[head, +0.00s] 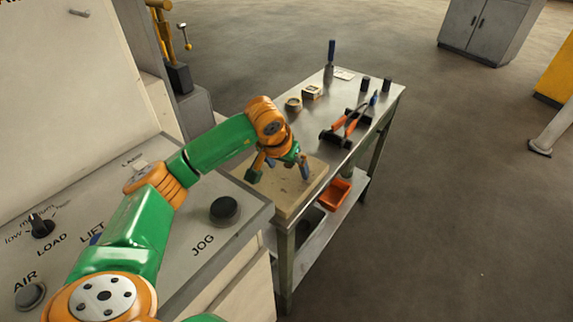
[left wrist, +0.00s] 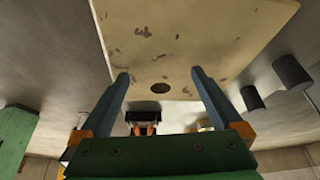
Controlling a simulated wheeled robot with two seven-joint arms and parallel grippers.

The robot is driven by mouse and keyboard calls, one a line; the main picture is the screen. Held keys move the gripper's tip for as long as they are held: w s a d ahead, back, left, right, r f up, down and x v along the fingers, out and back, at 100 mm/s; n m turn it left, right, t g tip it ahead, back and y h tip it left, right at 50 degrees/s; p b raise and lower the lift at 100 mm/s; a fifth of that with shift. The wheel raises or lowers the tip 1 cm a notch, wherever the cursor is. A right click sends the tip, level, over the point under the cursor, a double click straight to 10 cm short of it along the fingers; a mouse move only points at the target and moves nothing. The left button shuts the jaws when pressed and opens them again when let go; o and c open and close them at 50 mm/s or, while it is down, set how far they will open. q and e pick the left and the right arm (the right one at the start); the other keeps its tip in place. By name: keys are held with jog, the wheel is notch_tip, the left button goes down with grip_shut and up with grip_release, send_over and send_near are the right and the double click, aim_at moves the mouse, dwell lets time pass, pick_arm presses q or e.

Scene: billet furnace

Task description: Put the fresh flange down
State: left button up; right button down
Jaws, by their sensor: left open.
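My left gripper (head: 288,170) is above the pale, scuffed board (head: 289,203) on the near end of the metal bench. In the left wrist view its two blue-grey fingers (left wrist: 160,76) are spread apart with nothing between them. The board (left wrist: 205,30) shows there with a dark round hole (left wrist: 160,88) just below the fingertips in the picture. I cannot make out a flange for certain. A small tan ring (head: 293,104) lies farther back on the bench, beside a small square block with a round opening (head: 312,92). My right gripper is not in view.
Orange-handled tongs (head: 349,123) lie on a black rest. Two dark cylinders (head: 365,84) (head: 387,85) and a blue-handled tool (head: 331,55) stand behind. An orange bin (head: 334,194) sits on the lower shelf. A control panel with a JOG button (head: 225,209) adjoins at left.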

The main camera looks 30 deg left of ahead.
pick_arm(q)
jog(key=v, duration=1.2)
jog(key=shift+r, duration=0.2)
